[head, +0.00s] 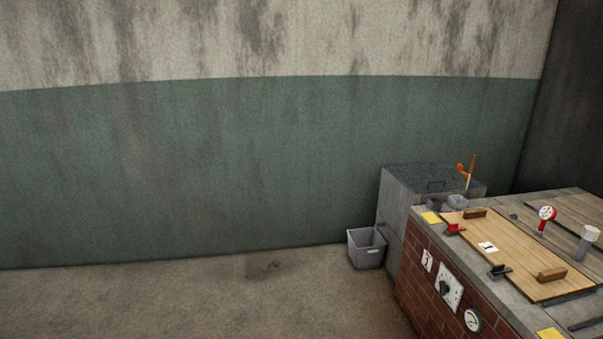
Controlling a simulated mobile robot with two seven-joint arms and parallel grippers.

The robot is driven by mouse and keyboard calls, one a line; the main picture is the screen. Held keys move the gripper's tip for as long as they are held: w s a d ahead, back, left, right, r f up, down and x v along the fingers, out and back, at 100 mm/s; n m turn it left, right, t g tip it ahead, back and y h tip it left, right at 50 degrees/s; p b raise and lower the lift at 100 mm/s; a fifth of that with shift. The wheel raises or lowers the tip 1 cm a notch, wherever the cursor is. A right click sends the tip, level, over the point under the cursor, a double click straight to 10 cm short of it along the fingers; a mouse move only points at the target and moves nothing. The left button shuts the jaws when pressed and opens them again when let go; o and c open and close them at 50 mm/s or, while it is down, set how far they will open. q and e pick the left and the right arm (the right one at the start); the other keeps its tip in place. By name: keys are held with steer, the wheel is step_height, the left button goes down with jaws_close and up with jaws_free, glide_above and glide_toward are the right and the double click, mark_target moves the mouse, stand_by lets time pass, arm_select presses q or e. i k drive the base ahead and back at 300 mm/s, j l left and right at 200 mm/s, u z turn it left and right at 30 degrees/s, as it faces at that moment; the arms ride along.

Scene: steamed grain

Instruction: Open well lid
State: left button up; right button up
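A wooden lid (515,258) with a small white label (488,247) lies flat and closed on top of the brick counter (425,295) at the right. It has one wooden handle (475,213) near its far end and another (552,275) near its near end. A red-handled clamp (453,230) and a black-handled clamp (499,271) sit along its left edge; I cannot tell whether they are fastened. A second wooden lid (570,212) shows partly at the right. Neither of my grippers is in view.
A dial (449,291) and a round gauge (473,320) are on the counter's front. A red gauge (546,214) stands on top. Behind is a grey metal box (410,180), with a grey bin (366,248) beside it. The floor (200,300) at left is clear.

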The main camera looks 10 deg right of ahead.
mark_target(421, 178)
steer(key=i+z, duration=0.2)
steer(key=i, duration=0.45)
steer(key=i+j+z, duration=0.2)
steer(key=i, duration=0.45)
steer(key=i+l+z, duration=0.1)
steer(key=i+z, duration=0.2)
steer(key=i, duration=0.85)
steer(key=i+j+z, duration=0.15)
steer(key=i+z, duration=0.15)
steer(key=i, duration=0.8)
